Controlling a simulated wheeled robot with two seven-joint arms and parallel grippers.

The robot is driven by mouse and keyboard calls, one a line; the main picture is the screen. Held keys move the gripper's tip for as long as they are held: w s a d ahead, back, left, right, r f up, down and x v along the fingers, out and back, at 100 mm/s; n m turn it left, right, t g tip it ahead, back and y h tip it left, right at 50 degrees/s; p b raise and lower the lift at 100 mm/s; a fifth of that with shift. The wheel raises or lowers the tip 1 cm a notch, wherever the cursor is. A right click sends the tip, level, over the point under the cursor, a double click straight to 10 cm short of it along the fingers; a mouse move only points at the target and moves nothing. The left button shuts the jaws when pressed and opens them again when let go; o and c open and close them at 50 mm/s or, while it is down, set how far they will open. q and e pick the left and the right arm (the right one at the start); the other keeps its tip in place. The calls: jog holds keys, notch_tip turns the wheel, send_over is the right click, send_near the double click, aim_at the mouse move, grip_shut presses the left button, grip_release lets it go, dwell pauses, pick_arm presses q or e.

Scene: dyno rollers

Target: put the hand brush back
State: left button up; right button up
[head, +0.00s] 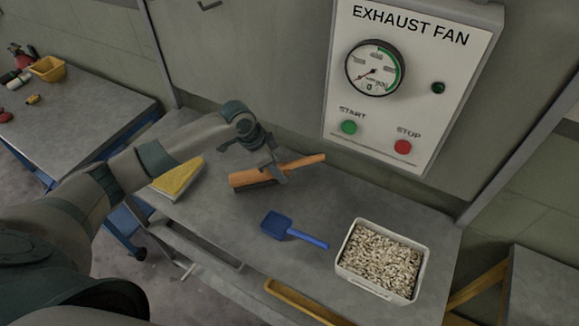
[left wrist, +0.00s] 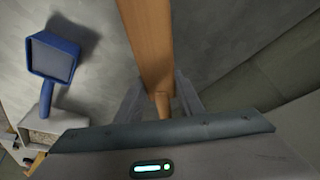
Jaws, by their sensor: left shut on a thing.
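The hand brush (head: 250,178) has an orange wooden body with dark bristles below and a handle pointing right. My left gripper (head: 277,175) is shut on it near the start of the handle, above the grey bench. In the left wrist view the brush's wooden body (left wrist: 148,40) runs up between the fingers of my left gripper (left wrist: 160,105). I cannot tell whether the bristles touch the bench top. My right gripper is not in view.
A blue scoop (head: 290,230) lies in front of the brush, and a white bin of pale pellets (head: 345,262) stands at right. A yellow-topped block (head: 178,180) lies left. The exhaust fan panel (head: 412,85) is on the wall behind. A side table (head: 75,115) stands left.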

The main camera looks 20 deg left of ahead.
aim_at(287, 167)
pick_arm(q)
jog(key=shift+a, duration=0.1)
jog(key=w+d+p, duration=0.1)
jog(key=w+d, duration=0.1)
jog(key=d, duration=0.1)
jog(key=shift+r+p, duration=0.15)
jog(key=shift+p, duration=0.25)
jog(key=shift+f+p, duration=0.3)
jog(key=shift+f, duration=0.35)
jog(key=shift+a+f, duration=0.1)
jog(key=shift+f, duration=0.15)
jog(key=o, duration=1)
